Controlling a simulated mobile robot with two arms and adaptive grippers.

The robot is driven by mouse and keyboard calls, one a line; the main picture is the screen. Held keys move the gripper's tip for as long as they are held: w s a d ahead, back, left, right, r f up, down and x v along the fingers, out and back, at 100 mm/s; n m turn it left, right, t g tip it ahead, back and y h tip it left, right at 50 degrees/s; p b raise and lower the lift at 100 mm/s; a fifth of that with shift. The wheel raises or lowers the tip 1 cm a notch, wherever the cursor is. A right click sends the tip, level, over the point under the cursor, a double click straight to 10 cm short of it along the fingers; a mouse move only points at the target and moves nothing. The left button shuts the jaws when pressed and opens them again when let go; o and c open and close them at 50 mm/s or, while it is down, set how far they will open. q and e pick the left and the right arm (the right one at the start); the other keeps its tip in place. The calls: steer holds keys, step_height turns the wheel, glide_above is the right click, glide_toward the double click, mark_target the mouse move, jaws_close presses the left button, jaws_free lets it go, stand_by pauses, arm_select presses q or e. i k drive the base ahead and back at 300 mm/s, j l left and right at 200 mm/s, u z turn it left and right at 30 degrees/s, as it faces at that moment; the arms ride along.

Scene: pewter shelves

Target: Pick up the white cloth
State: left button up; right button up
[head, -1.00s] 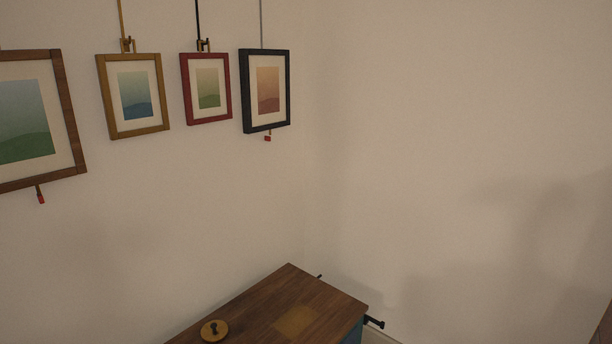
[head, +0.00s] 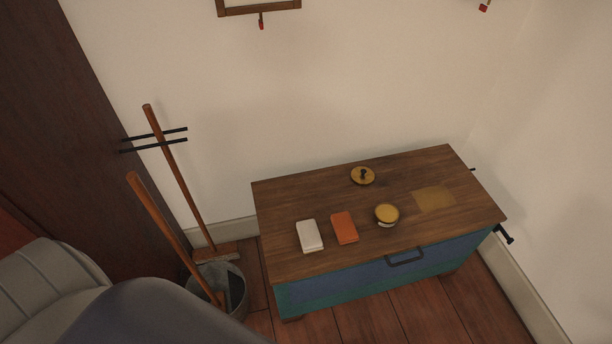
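The white cloth (head: 309,236) lies folded flat on the left part of the wooden top of a low blue chest (head: 290,199), near its front edge. An orange folded cloth (head: 344,228) lies just right of it, with a small gap between them. Neither gripper is in view. Part of my own grey body shows at the lower left, well apart from the cloth.
On the chest top are a round jar (head: 386,215), a round lid with a dark knob (head: 362,175) and a tan patch (head: 433,200). A bucket (head: 232,286) and a broom (head: 181,185) stand left of the chest. Wooden floor shows in front.

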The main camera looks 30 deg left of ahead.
mark_target(311, 241)
steer(key=u, duration=0.8)
